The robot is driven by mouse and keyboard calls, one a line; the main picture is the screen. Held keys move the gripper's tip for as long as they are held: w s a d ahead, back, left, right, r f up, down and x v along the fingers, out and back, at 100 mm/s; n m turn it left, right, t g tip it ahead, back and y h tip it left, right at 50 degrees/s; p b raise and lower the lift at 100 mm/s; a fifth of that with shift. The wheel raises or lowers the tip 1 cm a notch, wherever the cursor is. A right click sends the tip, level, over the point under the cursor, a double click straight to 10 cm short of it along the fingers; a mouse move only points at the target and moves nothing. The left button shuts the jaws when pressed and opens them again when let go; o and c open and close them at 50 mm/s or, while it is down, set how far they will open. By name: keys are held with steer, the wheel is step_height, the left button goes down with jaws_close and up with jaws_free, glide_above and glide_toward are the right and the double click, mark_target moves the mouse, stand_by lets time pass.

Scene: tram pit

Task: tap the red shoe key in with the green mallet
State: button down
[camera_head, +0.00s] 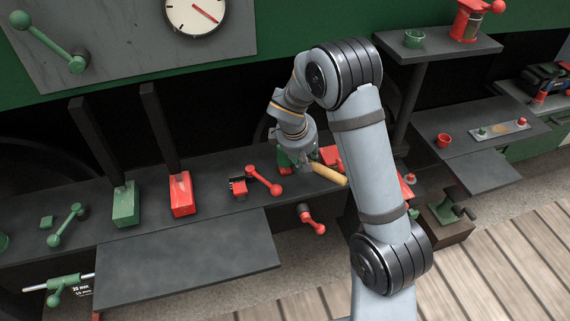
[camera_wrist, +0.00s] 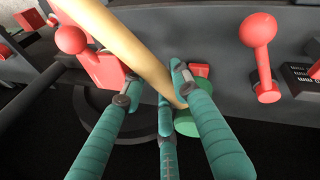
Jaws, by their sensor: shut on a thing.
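My gripper (camera_head: 304,164) is shut on the tan handle of the green mallet. The handle (camera_wrist: 125,40) runs slantwise between my teal fingers (camera_wrist: 152,88) in the wrist view. It also shows in the head view (camera_head: 329,174), pointing to the lower right. A green round part (camera_wrist: 187,123), which looks like the mallet head, is just beyond my fingers and partly hidden by them. A small red piece (camera_wrist: 201,70), perhaps the red shoe key, shows behind my right finger on the dark ledge. How far it sits in, and whether the mallet touches it, I cannot tell.
A red lever with a ball end (camera_head: 264,180) stands left of my gripper on the dark ledge. A red block (camera_wrist: 104,68) with a red ball is on the other side. Red (camera_head: 181,194) and green (camera_head: 125,204) blocks with upright posts are farther left. The lower shelf (camera_head: 185,260) is bare.

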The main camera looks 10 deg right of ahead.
steer(key=shift+r, duration=0.1)
step_height(320, 180, up, 5)
steer(key=p, duration=0.4)
stand_by(0.4)
